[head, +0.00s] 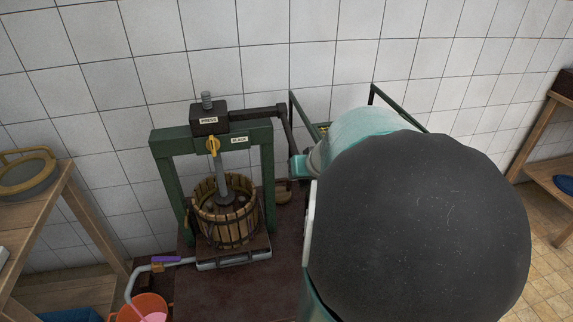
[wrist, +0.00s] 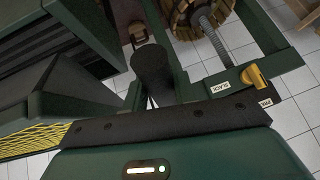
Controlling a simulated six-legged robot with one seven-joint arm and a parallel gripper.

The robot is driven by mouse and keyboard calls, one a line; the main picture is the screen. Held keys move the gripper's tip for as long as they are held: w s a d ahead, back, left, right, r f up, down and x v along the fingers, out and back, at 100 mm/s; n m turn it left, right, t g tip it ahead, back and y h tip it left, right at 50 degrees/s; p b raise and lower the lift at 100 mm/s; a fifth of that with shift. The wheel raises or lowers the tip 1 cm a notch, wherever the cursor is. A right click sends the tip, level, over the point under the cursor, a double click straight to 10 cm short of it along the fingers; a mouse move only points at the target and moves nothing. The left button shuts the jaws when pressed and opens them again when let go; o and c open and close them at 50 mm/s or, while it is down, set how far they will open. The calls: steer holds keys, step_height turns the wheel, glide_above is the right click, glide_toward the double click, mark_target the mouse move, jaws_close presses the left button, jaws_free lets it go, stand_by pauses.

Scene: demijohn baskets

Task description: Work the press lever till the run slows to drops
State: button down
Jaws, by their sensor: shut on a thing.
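The press (head: 167,175) has a green frame, a dark head and an upright screw going into a slatted wooden basket (head: 225,215). Its dark lever (head: 262,112) runs right from the head and bends down at its end. In the wrist view my gripper (wrist: 150,98) is shut on the dark lever handle (wrist: 155,68). In the head view my arm hides most of the gripper. A grey spout pipe (head: 135,277) with a purple handle curves down to an orange bucket (head: 150,304). Pink liquid shows there; I cannot tell stream from drops.
A wooden bench (head: 62,190) with a yellow-rimmed sieve (head: 28,174) stands left. A wooden shelf (head: 545,165) stands right. The tiled wall is close behind the press.

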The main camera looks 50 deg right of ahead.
steer(key=shift+f, duration=0.25)
steer(key=c, duration=1.1)
jaws_free()
steer(key=shift+r, duration=0.2)
